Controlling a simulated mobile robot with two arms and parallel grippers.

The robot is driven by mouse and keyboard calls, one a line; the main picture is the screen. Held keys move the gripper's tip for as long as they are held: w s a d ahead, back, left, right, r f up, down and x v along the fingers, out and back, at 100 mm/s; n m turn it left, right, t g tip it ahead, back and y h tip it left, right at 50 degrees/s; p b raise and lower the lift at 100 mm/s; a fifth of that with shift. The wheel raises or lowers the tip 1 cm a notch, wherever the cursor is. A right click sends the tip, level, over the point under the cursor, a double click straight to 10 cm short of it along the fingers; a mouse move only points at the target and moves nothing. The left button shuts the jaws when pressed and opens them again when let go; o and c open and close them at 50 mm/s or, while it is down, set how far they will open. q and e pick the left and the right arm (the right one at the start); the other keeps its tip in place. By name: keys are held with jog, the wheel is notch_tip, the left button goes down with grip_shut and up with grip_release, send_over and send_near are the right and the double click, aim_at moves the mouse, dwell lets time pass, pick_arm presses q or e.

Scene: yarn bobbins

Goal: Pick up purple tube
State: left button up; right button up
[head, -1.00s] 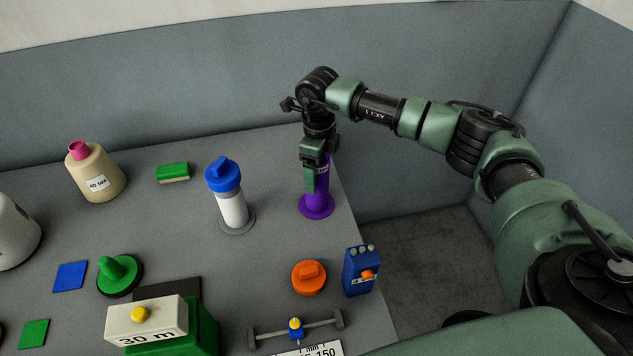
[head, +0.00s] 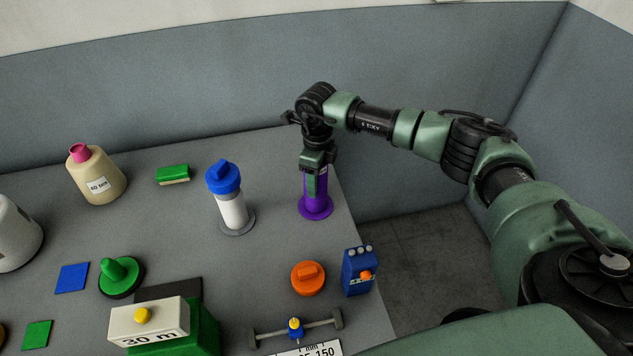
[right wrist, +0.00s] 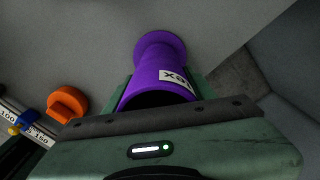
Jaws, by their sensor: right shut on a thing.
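The purple tube (head: 317,207) stands upright on its flared base near the far right edge of the grey table. My right gripper (head: 314,184) points down over it and is shut on its upper part. In the right wrist view the purple tube (right wrist: 160,72) sits between the green fingers, with its open top end close to the palm and a white label on its side. The far parts of the fingers are partly hidden by the tube and palm. My left gripper is not in view.
A white bobbin with a blue cap (head: 231,196) stands left of the tube. An orange knobbed disc (head: 308,279) and a blue box (head: 359,271) lie nearer. The table's right edge and the grey wall panel (head: 230,85) are close to the tube.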

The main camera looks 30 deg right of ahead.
notch_tip(320, 180, up, 20)
jog(key=b, duration=0.5)
jog(key=shift+f, duration=0.1)
